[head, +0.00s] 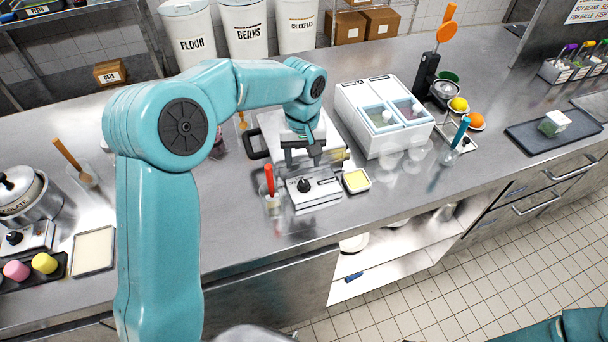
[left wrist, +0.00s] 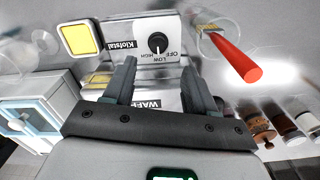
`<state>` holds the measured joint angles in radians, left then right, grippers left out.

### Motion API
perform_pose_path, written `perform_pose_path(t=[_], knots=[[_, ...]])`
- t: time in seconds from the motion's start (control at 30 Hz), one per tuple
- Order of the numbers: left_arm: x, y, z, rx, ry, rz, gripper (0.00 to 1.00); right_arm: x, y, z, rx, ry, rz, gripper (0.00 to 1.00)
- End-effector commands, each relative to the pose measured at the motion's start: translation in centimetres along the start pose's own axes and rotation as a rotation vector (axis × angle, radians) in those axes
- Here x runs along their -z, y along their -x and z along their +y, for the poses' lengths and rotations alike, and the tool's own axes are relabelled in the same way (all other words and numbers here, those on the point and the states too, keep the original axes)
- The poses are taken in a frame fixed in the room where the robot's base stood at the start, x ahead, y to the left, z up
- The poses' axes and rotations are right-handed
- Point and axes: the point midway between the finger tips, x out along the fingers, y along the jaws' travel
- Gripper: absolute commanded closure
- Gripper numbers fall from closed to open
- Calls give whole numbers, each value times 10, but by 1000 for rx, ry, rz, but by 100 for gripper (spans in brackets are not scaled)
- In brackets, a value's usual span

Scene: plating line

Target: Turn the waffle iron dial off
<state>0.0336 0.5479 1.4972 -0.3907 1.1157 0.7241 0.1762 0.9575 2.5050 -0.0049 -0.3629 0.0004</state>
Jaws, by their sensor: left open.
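The waffle iron (head: 268,128) stands on the steel counter, partly hidden by my left arm. Its front control box (head: 318,192) carries a black dial (head: 304,185). In the left wrist view the dial (left wrist: 158,43) shows upside down, with OFF, LOW and HIGH marked around it. Its white mark appears to point toward LOW. My left gripper (head: 303,160) is open and empty, above the waffle iron and just behind the dial. In the left wrist view its two fingers (left wrist: 160,82) are spread below the dial, apart from it. My right gripper is not in view.
A clear cup (head: 272,204) with a red-handled tool (head: 269,180) stands close left of the control box. A yellow-filled dish (head: 357,181) sits close right. A white two-lidded bin (head: 383,115) stands further right. The counter's front edge is near the box.

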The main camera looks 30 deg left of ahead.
Motion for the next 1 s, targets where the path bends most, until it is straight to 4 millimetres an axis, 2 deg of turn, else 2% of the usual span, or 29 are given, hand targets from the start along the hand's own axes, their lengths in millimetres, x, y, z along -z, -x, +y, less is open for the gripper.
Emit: perform_pose_path(t=[0.2, 0.33, 0.5, 0.77, 0.8, 0.87, 0.93, 0.97, 1.0], knots=[[1, -49, 0, 3, 0, -5, 44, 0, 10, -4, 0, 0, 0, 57], [2, -68, 1, 3, 0, -3, 44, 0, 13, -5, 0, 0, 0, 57], [4, -82, 2, 1, 0, -1, 44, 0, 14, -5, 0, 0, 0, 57], [5, -84, 3, 0, 0, 1, 44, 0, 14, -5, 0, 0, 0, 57], [5, -83, 3, 0, 0, 0, 50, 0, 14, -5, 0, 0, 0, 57], [5, -83, 3, 0, 0, 0, 70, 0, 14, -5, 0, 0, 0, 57], [5, -83, 3, 0, 0, 0, 93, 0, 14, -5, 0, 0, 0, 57], [5, -83, 2, 0, 0, 0, 100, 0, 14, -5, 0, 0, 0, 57], [5, -83, 2, 1, 0, 0, 100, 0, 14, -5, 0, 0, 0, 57]])
